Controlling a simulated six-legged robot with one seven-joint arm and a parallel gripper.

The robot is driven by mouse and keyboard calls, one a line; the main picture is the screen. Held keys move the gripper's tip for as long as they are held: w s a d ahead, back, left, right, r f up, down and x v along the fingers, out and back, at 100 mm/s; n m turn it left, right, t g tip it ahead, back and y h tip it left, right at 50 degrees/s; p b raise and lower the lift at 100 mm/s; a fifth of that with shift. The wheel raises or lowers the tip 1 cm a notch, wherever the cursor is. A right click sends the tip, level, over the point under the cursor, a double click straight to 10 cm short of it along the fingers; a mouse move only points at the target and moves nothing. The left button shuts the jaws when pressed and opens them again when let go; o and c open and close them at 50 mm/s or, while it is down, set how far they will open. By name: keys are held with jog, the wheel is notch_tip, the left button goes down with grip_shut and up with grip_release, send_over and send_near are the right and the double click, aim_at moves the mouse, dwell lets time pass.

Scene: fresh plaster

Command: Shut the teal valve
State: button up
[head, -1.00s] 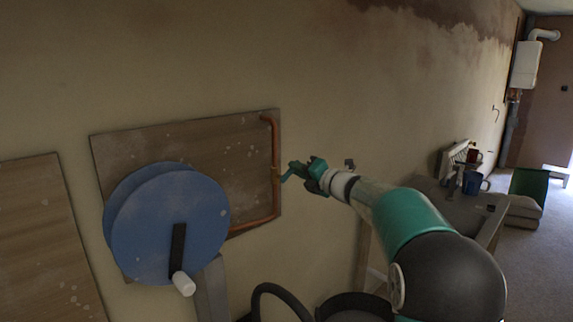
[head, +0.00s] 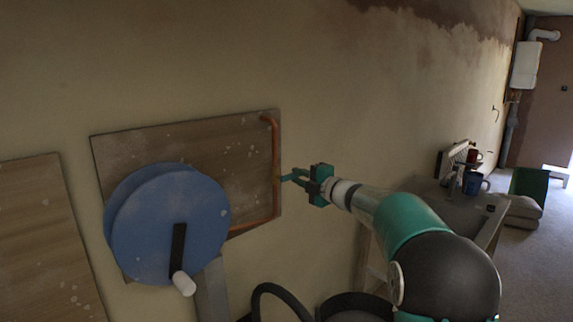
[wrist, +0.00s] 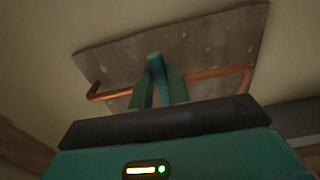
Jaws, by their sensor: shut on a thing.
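The teal valve handle (wrist: 156,68) sits on a copper pipe (head: 276,150) fixed to a wooden board (head: 190,135) on the wall. In the wrist view the handle stands between the two teal fingers of my gripper (wrist: 160,88), and they are closed on it. In the head view my gripper (head: 300,178) reaches in from the right, its fingertips at the pipe's vertical run. The handle is small there and partly merges with the fingers. The valve body is mostly hidden behind the handle and fingers in the wrist view.
A large blue reel (head: 165,230) with a white crank knob (head: 183,283) stands left of the pipe, in front of the board. A grey table (head: 470,205) with a red mug (head: 474,156) and a blue mug (head: 473,183) is at right. A black hose (head: 270,290) curves below.

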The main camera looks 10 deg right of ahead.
jog(key=o, duration=0.8)
jog(key=shift+w+f, duration=0.15)
jog(key=shift+f, duration=0.1)
jog(key=shift+r, duration=0.15)
jog(key=shift+v, duration=6.1)
jog(key=s+d+r+m+t+h, duration=0.1)
jog(key=s+r+m+h, duration=0.3)
jog(key=s+m+h, duration=0.9)
jog(key=s+a+f+m+g+y, duration=0.1)
jog(key=s+a+f+m+g, duration=0.2)
jog(key=s+f, duration=0.2)
jog(key=s+a+f+m+g+y, duration=0.1)
jog(key=s+a+f+m+g, duration=0.2)
jog(key=s, duration=0.9)
jog(key=s+a+f+m+g+y, duration=0.1)
jog(key=s+a+f+m+g, duration=0.2)
jog(key=s+f, duration=0.5)
jog(key=shift+s+a+f+m+g, duration=0.1)
jog(key=shift+a+f+m+g, duration=0.1)
jog(key=shift+m+g, duration=0.3)
jog(key=shift+s+a+f+m+g, duration=0.15)
jog(key=shift+f+m+g, duration=0.1)
jog(key=shift+m, duration=0.45)
